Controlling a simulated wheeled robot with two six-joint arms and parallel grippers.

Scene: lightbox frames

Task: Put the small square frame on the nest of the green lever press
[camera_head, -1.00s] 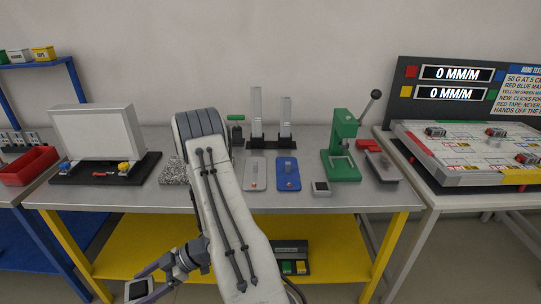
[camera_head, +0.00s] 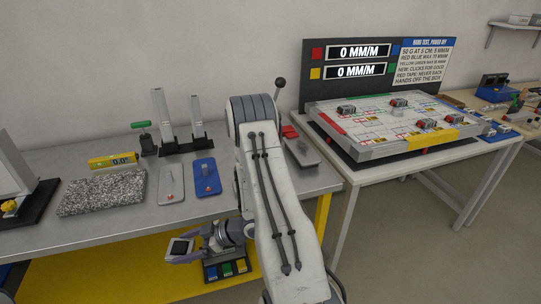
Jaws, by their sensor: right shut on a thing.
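My right gripper (camera_head: 186,257) is low in front of the table's front edge, off the tabletop. It is shut on a small square frame (camera_head: 180,247), which has a dark rim and a pale face. The green lever press is hidden behind my right arm. Only its dark lever knob (camera_head: 281,83) shows above the arm, so its nest cannot be seen. My left gripper is out of view.
The grey table (camera_head: 120,228) holds a speckled slab (camera_head: 102,192), a yellow level (camera_head: 112,160), a grey plate (camera_head: 171,185), a blue plate (camera_head: 205,177) and two uprights on a black base. A grey tray (camera_head: 302,152) lies right of my arm. Below is a yellow shelf.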

